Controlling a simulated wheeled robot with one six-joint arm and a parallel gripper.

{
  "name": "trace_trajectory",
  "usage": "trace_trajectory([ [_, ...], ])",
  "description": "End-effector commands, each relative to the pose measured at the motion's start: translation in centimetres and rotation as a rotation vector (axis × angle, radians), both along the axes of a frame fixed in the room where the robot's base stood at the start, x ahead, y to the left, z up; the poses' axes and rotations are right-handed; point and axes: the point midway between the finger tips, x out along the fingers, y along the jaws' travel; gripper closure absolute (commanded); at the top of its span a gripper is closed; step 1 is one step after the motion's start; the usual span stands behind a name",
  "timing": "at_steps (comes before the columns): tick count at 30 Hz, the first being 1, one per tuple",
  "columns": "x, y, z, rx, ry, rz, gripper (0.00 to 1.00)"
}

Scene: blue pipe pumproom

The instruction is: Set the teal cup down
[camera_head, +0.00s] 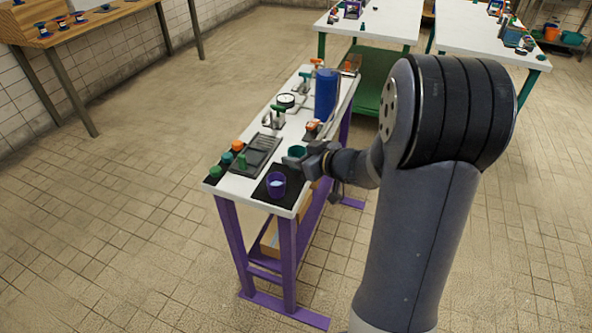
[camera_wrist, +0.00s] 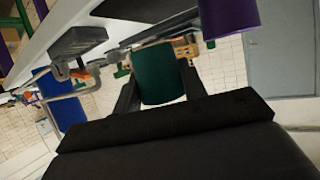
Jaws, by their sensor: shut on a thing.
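The teal cup (camera_head: 297,152) is held at the end of my arm over the white table (camera_head: 240,187), beside its right edge. In the wrist view the teal cup (camera_wrist: 158,75) sits between the two dark fingers of my gripper (camera_wrist: 160,92). My gripper (camera_head: 306,160) is shut on the cup. In the head view the gripper partly hides the cup. I cannot tell whether the cup touches the table or hangs just above it. A purple cup (camera_head: 276,184) stands on a black mat (camera_head: 262,190) at the table's near end, just in front of the teal cup.
A grey tray (camera_head: 256,152) lies left of the teal cup, with green and orange knobs (camera_head: 237,146) beside it. A tall blue cylinder (camera_head: 325,95) and a round gauge (camera_head: 286,101) stand farther back. The black mat has bare room around the purple cup.

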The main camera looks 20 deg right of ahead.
Motion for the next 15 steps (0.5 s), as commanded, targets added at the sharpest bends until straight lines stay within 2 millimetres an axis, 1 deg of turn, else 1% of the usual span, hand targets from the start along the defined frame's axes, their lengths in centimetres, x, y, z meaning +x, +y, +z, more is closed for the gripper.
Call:
trace_trajectory([
  [9, 0.0, 0.0, -3.6, 0.002, 0.003, 0.000, 0.83],
  [12, 0.0, 0.0, -4.0, 0.000, 0.000, 0.000, 0.83],
  [15, 0.0, 0.0, -4.0, 0.000, -0.001, 0.000, 0.83],
])
